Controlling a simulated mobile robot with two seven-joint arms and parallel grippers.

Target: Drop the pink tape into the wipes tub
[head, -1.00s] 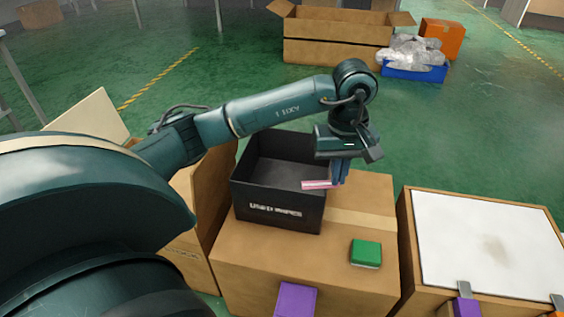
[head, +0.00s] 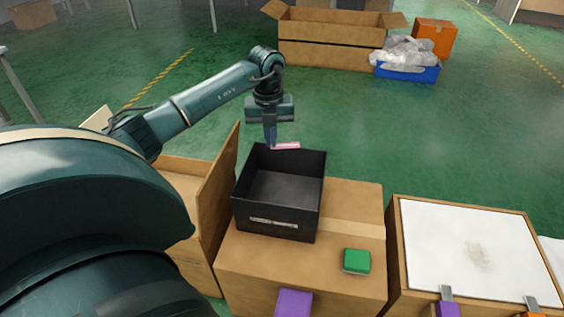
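The pink tape (head: 286,146) is a small flat pink piece in the head view. My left gripper (head: 270,146) is shut on its left end and holds it level, pointing down. In the picture the tape is just above the back rim of the wipes tub (head: 272,223), a black open box with a worn white label on its front. From this view I cannot tell whether the tape is over the opening or behind it. The visible inside of the tub looks empty. My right gripper is not in view.
The tub stands on a cardboard box (head: 335,205) with a green block (head: 357,261) at front right and a purple piece (head: 294,303) at its front. An open carton (head: 205,215) with a raised flap is at left. A white-topped box (head: 470,245) is at right.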

